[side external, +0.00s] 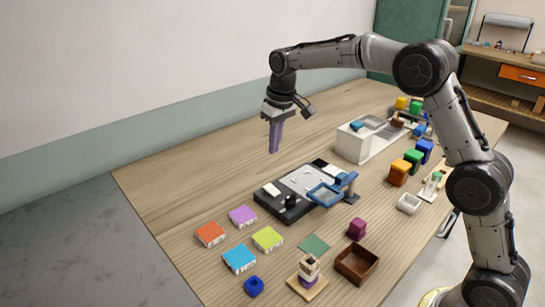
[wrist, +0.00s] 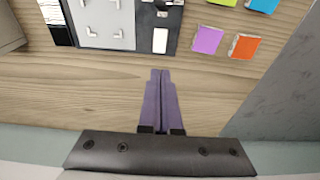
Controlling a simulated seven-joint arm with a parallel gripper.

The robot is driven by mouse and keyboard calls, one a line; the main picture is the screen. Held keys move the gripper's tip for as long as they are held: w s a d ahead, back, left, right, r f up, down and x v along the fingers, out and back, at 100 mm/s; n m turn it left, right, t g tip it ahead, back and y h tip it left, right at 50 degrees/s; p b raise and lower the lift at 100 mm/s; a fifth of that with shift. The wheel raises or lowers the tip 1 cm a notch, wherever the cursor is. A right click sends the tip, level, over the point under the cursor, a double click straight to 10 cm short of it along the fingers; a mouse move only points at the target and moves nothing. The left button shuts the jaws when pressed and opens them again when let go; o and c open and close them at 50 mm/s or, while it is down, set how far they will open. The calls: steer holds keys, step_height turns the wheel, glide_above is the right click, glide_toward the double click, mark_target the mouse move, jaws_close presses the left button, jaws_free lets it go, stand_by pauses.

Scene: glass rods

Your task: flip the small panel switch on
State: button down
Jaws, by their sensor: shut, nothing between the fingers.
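The dark panel board (side external: 262,199) with a grey middle section lies flat on the table. Its dark strip has a white rectangular plate (side external: 272,189) and a black knob (side external: 290,202). In the wrist view the white plate (wrist: 160,40) shows just beyond my fingertips. I cannot tell which small part is the switch, nor its position. My gripper (side external: 273,151) has purple fingers, shut and empty, pointing down above the table behind the board. Its fingers (wrist: 160,72) also show together in the wrist view, apart from the board.
A blue frame on a stand (side external: 326,193) sits at the board's right end. Purple (side external: 242,215), orange (side external: 210,233), green and blue tiles lie in front left. A white box (side external: 353,145) stands behind right.

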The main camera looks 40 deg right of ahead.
mark_target(269, 187)
steer(key=f, duration=0.4)
steer(key=w+f, duration=0.1)
steer(key=f, duration=0.3)
steer(key=w+f, duration=0.1)
steer(key=f, duration=0.3)
steer(key=shift+f, duration=0.25)
steer(key=shift+w+f, duration=0.1)
steer(key=shift+f, duration=0.15)
steer(key=shift+s+r, duration=0.15)
steer(key=shift+s, duration=0.7)
step_height(269, 187, up, 14)
steer(key=s, duration=0.2)
stand_by(0.3)
